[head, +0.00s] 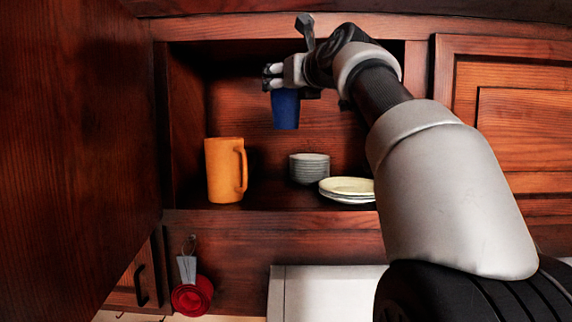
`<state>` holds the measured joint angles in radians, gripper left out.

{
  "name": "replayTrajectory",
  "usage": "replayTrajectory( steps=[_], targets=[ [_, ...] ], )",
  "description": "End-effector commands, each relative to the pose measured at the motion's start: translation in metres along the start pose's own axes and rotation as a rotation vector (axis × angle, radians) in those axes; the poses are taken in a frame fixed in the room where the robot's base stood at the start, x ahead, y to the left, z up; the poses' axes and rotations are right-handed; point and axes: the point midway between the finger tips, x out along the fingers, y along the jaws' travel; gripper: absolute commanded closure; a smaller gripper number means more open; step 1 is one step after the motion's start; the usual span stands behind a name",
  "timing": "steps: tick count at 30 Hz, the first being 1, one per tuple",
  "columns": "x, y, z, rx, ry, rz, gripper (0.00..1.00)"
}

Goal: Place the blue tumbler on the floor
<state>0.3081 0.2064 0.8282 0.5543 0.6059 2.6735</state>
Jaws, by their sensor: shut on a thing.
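The blue tumbler (286,110) hangs upright below my gripper (273,77) in the head view, in front of the open cabinet. My gripper is shut on the tumbler near its upper end. The tumbler's rim is hidden by the fingers. The tumbler is clear of the shelf and appears higher in the picture than the dishes. The floor cannot be made out for certain in this view.
An orange mug (224,170), a stack of grey bowls (309,168) and a stack of plates (347,187) stand on the cabinet shelf (270,195). An open cabinet door (80,130) fills the left side. Red measuring cups (192,296) hang below. A white surface (325,290) lies below the cabinet.

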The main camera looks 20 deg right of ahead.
Motion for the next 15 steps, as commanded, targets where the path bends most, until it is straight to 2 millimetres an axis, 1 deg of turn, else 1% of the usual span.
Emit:
replayTrajectory(
  steps=[1,8,15],
  targets=[
    [0.000,0.000,-0.009,0.002,0.005,0.002,0.81],
    [0.000,0.000,-0.051,0.002,0.005,0.002,0.81],
    [0.000,-0.001,-0.113,0.002,0.003,-0.001,0.81]
  ],
)
